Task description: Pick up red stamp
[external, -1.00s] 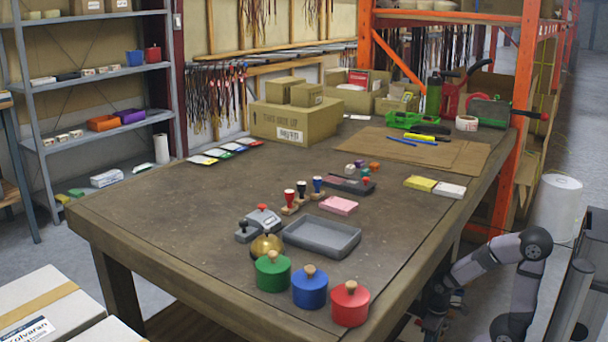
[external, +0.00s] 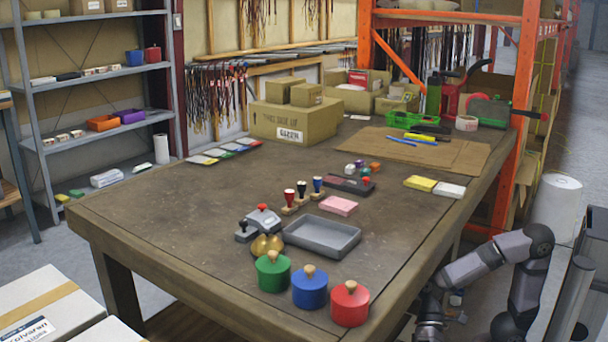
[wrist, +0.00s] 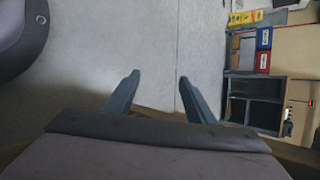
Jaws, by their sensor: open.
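The red stamp (external: 289,195) stands upright at the left end of a small wooden holder (external: 288,210) in the middle of the table, beside a black stamp (external: 302,190) and a blue stamp (external: 317,185). In the wrist view my gripper (wrist: 158,80) has its two fingers apart with nothing between them. The wrist view shows floor and a distant shelf, and no stamp. In the external view my arm is low at the right, beside the table's edge and far from the stamps; its fingers are not clear there.
A grey tray (external: 322,248) lies in front of the stamps. Green (external: 273,275), blue (external: 309,291) and red (external: 350,308) lidded pots stand near the front edge. A brass bell (external: 266,246) and a pink block (external: 339,206) are nearby. The table's left part is clear.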

